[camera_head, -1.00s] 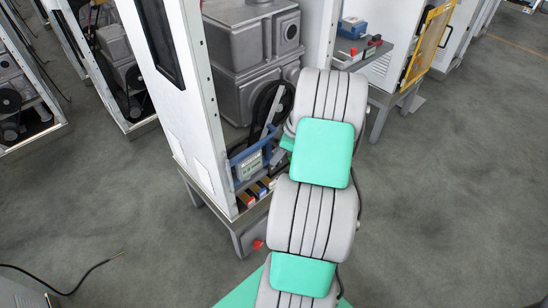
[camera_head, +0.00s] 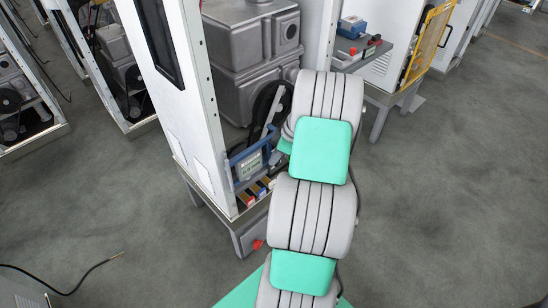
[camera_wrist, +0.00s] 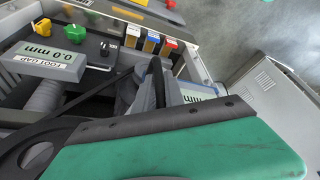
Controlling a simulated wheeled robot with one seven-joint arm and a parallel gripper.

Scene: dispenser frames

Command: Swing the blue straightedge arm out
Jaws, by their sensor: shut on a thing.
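The blue straightedge arm (camera_head: 243,156) shows in the head view at the front of the open cabinet, as a blue bar above a small display box (camera_head: 249,167). In the wrist view, a pale blue box with an "mm" readout (camera_wrist: 196,91) shows behind my fingers. My gripper (camera_wrist: 160,86) has its dark fingers close together beside that box, shut on what appears to be the straightedge arm. The grip point itself is mostly hidden by the fingers and my green gripper body. In the head view, my arm covers the gripper.
The white cabinet post (camera_head: 187,110) stands left of the straightedge. Grey floor (camera_head: 450,190) is open to the right.

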